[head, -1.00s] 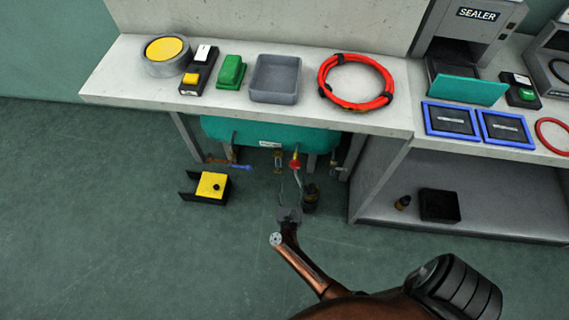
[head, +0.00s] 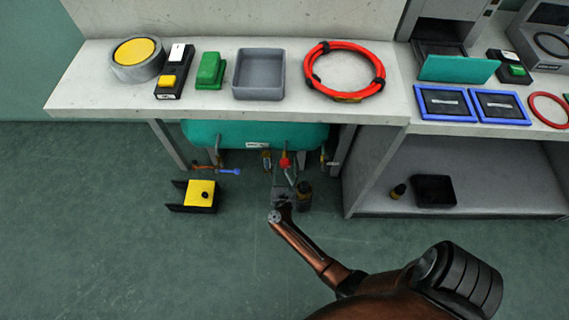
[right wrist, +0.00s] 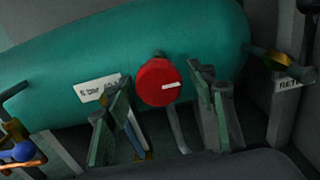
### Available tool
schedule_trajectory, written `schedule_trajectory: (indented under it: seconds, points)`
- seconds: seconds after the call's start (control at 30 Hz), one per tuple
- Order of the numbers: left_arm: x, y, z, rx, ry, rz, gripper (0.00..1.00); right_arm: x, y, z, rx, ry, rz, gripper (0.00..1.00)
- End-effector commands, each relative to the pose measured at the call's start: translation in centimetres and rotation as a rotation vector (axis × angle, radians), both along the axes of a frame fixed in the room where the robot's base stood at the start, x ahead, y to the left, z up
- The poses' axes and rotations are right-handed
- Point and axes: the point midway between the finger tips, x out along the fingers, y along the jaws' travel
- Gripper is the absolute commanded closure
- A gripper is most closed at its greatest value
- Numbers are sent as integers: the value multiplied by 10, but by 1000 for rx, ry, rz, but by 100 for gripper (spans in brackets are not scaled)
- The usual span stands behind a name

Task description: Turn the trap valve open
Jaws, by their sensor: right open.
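A teal tank (head: 225,132) hangs under the bench. A red round knob (head: 285,161) sits at its lower front, on a pale pipe. In the right wrist view the red knob (right wrist: 157,83) shows a white mark pointing right. My right gripper (head: 284,190) is in front of and below the tank. In the right wrist view its two fingers stand apart on either side of the red knob (right wrist: 160,78), with nothing gripped; contact is not visible. A blue-handled valve (head: 229,171) is at the tank's left. No readable label names the trap valve. My left gripper is not in view.
A dark cylinder (head: 304,194) is close beside my right gripper. The bench top (head: 215,106) overhangs the tank. A black tray (head: 435,191) lies on the lower shelf at right.

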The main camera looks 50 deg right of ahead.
Motion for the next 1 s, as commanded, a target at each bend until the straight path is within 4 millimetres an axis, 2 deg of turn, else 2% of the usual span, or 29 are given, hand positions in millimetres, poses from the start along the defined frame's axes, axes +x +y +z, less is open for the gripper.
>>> schedule_trajectory:
  seconds: [0.07,0.67,1.0]
  points:
    - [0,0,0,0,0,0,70,0,0,0,0,0,0,49]
    - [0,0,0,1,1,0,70,0,0,0,-1,1,1,90]
    - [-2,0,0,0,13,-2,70,0,1,1,-30,36,1,91]
